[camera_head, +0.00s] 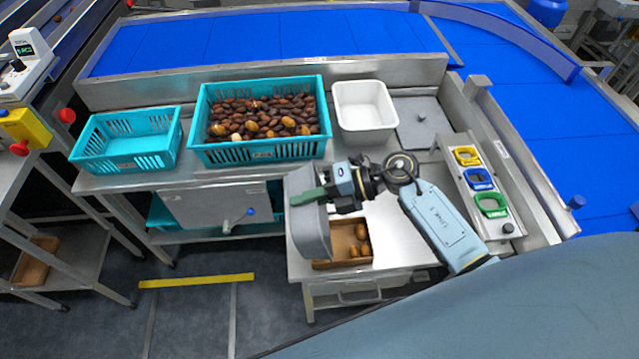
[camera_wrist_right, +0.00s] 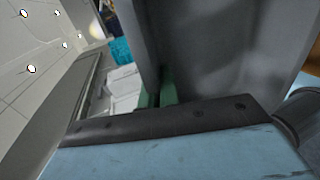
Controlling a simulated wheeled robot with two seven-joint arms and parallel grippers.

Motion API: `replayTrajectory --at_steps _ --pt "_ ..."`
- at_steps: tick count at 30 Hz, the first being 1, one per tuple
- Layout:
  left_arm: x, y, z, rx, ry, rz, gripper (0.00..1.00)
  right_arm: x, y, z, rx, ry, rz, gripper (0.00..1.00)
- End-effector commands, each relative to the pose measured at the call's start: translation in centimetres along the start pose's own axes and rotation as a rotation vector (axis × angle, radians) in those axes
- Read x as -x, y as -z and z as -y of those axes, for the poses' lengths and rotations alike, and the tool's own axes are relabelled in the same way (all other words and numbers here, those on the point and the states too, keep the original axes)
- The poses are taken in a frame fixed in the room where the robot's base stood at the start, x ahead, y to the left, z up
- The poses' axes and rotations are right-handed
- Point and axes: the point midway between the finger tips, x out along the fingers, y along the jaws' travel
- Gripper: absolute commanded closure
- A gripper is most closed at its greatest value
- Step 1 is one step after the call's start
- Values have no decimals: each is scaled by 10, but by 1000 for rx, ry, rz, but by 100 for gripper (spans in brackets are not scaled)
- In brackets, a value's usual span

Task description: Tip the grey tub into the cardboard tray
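The grey tub (camera_head: 311,226) is held in the air, tipped steeply onto its side above the cardboard tray (camera_head: 322,264). My right gripper (camera_head: 310,196) is shut on the tub's wall with its green fingers. In the right wrist view the tub (camera_wrist_right: 215,50) fills the upper middle, with the green fingers (camera_wrist_right: 157,92) against its wall. The cardboard tray lies on the low white table, partly hidden behind the tub. Several brown dates (camera_head: 361,240) lie in its right part. The tub's inside is hidden in the head view. My left gripper is not in view.
A teal crate full of dates (camera_head: 258,153), an empty teal crate (camera_head: 128,163) and a white tub (camera_head: 364,128) stand on the steel bench behind. Yellow, blue and green tools (camera_head: 480,180) sit in a rack at right. Blue conveyors (camera_head: 250,42) run beyond.

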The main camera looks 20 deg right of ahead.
Motion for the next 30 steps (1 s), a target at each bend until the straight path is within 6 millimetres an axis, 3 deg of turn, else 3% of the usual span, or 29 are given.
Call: replayTrajectory --at_steps 2,17,19,30 --pt "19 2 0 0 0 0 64 -6 0 -12 1 56 -1 100" --pt "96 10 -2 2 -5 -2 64 -48 -1 -17 9 432 -1 100" --pt "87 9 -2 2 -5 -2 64 -57 -1 -8 11 510 -1 100" --pt "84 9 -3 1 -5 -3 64 -95 -2 14 13 1033 1 100"
